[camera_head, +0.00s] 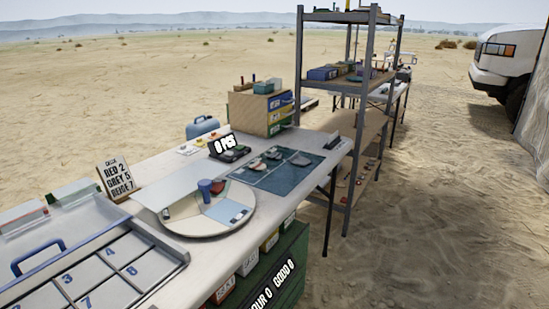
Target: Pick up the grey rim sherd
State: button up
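Several small sherds lie on a dark teal mat (285,180) at the far right end of the table. A larger dark grey sherd (301,160) lies flat at the mat's right side. Smaller grey and brownish sherds (257,164) lie to its left. They are too small to tell which of them is a rim piece. My gripper is not in view.
A round turntable (190,228) with a blue cup (205,190) stands in front of the mat. A numbered tray (150,266) is at the near left. A sign (118,180) reads "RED 2 GREY 5 BEIGE 7". A metal shelf (345,85) rises behind the table's right end.

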aim_at(274, 156)
jog(key=i+l+u, duration=0.2)
jog(key=i+l, duration=0.15)
jog(key=l, duration=0.25)
jog(key=i+l+u, duration=0.1)
jog(key=l, duration=0.2)
jog(key=i+l+u, duration=0.1)
jog(key=l, duration=0.25)
jog(key=i+l+u, duration=0.25)
jog(key=i+l, duration=0.15)
jog(key=l, duration=0.3)
jog(key=i+l, duration=0.15)
jog(key=i, duration=0.35)
jog(key=i+l+u, duration=0.1)
jog(key=i, duration=0.45)
jog(key=l, duration=0.1)
